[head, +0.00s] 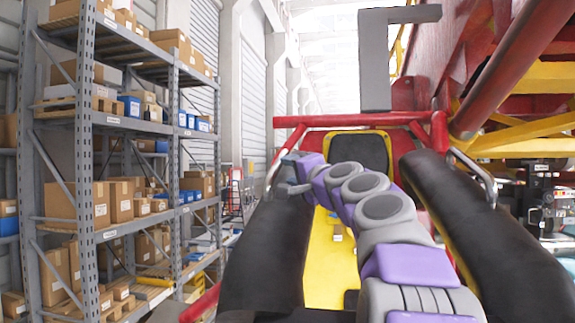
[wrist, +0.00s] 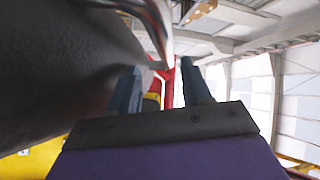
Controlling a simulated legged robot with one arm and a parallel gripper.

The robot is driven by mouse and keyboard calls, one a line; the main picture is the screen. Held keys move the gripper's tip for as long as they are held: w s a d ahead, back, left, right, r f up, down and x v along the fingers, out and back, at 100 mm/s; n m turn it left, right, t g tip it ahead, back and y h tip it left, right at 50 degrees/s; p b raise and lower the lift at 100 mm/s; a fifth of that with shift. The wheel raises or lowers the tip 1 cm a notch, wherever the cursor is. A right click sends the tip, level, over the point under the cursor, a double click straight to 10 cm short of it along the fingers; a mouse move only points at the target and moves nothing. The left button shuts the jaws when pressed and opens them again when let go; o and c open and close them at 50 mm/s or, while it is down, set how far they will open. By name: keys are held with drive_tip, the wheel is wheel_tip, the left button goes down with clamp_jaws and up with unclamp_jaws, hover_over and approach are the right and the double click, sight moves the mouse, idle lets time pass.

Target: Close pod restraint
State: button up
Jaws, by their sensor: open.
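The pod restraint shows as two thick black padded bars, the left bar (head: 268,255) and the right bar (head: 490,240), on a red tubular frame (head: 350,120). A bent metal handle (head: 470,170) sits at the top of the right bar. My gripper (head: 285,178) is at the upper end of the left bar, near its metal handle; I cannot tell whether they touch. In the wrist view, the fingers of my gripper (wrist: 160,88) are apart, with red and yellow parts beyond them. A black padded bar (wrist: 60,70) fills the left of that view, very close.
A black headrest (head: 361,153) and yellow seat (head: 330,270) lie between the bars. A grey bracket (head: 374,60) hangs above. Red and yellow structure (head: 535,75) crowds the right. Shelving with boxes (head: 100,150) stands left, past an aisle.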

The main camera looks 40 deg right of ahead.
sight(280, 168)
drive_tip(key=w+a, duration=0.1)
drive_tip(key=w, duration=0.1)
drive_tip(key=w+a+r+p, duration=0.1)
drive_tip(key=a, duration=0.1)
drive_tip(key=shift+w+a+r, duration=0.1)
drive_tip(key=shift+w+r, duration=0.1)
drive_tip(key=shift+w, duration=0.2)
drive_tip(key=shift+w+d+p, duration=0.2)
drive_tip(key=shift+w+p, duration=0.1)
drive_tip(key=shift+p, duration=0.05)
drive_tip(key=d, duration=0.1)
drive_tip(key=w+d, duration=0.1)
drive_tip(key=d, duration=0.2)
drive_tip(key=shift+w+d+f, duration=0.1)
drive_tip(key=shift+w+f, duration=0.25)
drive_tip(key=shift+s+d, duration=0.1)
drive_tip(key=shift+d, duration=0.05)
drive_tip(key=shift+a+r, duration=0.1)
drive_tip(key=shift+a, duration=1.1)
drive_tip(key=c, duration=0.3)
drive_tip(key=shift+c, duration=0.9)
drive_tip(key=shift+d, duration=0.2)
clamp_jaws()
